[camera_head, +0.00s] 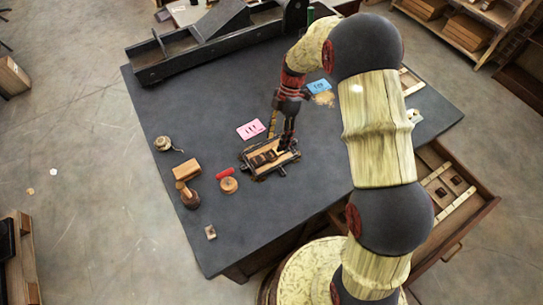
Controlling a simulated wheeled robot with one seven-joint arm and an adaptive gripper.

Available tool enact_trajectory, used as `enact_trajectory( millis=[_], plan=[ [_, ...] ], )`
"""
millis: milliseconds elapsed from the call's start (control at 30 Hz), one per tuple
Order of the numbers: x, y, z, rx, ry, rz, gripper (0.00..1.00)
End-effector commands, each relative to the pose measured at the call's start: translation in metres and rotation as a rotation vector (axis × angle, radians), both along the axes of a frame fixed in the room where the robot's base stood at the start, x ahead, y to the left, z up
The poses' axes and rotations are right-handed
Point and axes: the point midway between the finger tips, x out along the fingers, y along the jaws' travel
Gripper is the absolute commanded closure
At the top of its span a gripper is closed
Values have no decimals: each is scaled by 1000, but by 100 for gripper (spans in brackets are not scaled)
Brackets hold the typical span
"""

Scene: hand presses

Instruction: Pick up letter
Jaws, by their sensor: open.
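My gripper (285,146) points down at a small wooden frame (250,165) on the dark table. The frame has dark bars or blocks inside it, and its handles stick out at the sides. The gripper's tips are over or at the frame's right part; I cannot tell whether they touch anything. The jaws are open. I cannot make out a single letter piece in the frame. A small pale block (210,232) with a dark mark lies near the table's front left edge; I cannot tell whether it is a letter.
An open drawer (470,205) juts out right.

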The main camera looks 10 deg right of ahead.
Motion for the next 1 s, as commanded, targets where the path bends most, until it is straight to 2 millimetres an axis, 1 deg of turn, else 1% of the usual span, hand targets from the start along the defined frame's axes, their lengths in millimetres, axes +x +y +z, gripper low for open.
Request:
enact_trajectory(
  millis=[167, 400, 500, 733, 767, 1000],
  plan=[
    [-3, 3, -12, -1, 0, 0, 48],
    [-12, 10, -44, -2, 1, 1, 48],
    [-16, 13, -52, -1, 0, -1, 48],
    [-18, 13, -55, -2, 3, -1, 48],
    [-18, 13, -56, -2, 4, -1, 46],
    [-20, 13, -57, -3, 8, 0, 60]
  ],
)
